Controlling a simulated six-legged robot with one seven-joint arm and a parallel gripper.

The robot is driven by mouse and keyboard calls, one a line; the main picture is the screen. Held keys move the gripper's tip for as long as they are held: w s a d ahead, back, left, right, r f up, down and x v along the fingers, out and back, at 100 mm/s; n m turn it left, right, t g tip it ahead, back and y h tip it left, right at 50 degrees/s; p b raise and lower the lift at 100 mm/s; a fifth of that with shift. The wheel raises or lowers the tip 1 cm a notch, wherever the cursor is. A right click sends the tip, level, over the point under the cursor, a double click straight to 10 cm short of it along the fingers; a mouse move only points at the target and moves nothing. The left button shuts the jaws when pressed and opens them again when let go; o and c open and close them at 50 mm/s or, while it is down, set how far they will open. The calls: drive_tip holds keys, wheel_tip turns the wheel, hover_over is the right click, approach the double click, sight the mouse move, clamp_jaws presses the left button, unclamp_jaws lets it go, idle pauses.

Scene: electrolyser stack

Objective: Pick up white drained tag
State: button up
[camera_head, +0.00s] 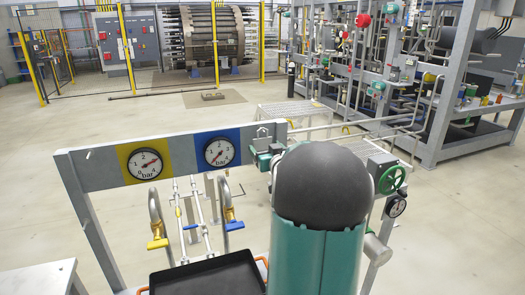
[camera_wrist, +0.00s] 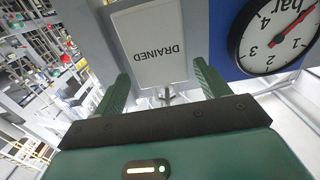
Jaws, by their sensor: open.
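The white drained tag (camera_wrist: 160,35) shows in the wrist view, with DRAINED printed on it and appearing upside down. It lies flat against a grey panel, beside the blue-backed gauge (camera_wrist: 272,38). My gripper (camera_wrist: 160,84) is open and empty. Its two green fingers stand apart below the tag in the picture, with the tag's lower edge in line with the gap. A small metal hook or peg (camera_wrist: 167,95) shows between the fingers. I cannot tell how far the fingertips are from the tag. In the head view I cannot make out the tag; my arm covers much of that side.
In the head view, a grey frame (camera_head: 105,172) carries a yellow-backed gauge (camera_head: 145,164) and a blue-backed gauge (camera_head: 219,151). A black tray (camera_head: 208,277) is in front. A green handwheel (camera_head: 391,180) is at right. Open floor lies left.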

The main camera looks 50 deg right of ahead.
drive_tip(key=shift+x, duration=0.8)
drive_tip(key=c, duration=0.7)
drive_tip(key=shift+c, duration=0.2)
drive_tip(key=shift+r, duration=0.1)
drive_tip(key=shift+r, duration=0.4)
drive_tip(key=v, duration=1.8)
drive_tip(key=shift+r, duration=0.25)
